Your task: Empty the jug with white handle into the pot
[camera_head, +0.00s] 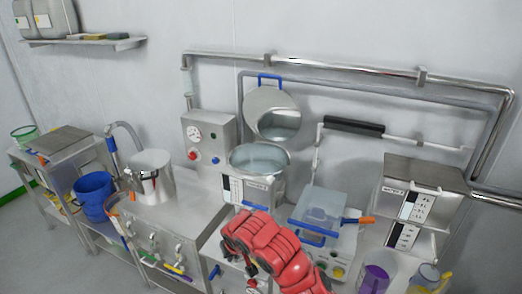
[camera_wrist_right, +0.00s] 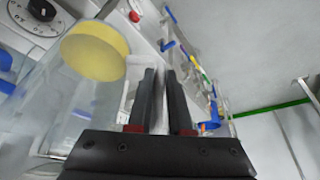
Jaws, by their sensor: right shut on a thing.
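My right arm, red, reaches up from the bottom of the head view and hides its own fingertips and what they hold. In the right wrist view the right gripper (camera_wrist_right: 160,85) is shut on the white handle of a clear jug (camera_wrist_right: 75,105). The jug shows large on the left, with yellow contents (camera_wrist_right: 95,50) at its upper end. In the head view a shiny steel pot (camera_head: 152,183) stands on the left bench. A round open vessel (camera_head: 260,160) stands beyond my arm, its lid (camera_head: 272,115) raised. My left gripper is not in view.
A blue bucket (camera_head: 95,195) stands left of the steel pot. A gauge box (camera_head: 208,140) is behind the bench. A clear box (camera_head: 320,210) with blue handles is right of my arm. Jugs with purple (camera_head: 376,280) and yellow (camera_head: 427,275) stand at the lower right.

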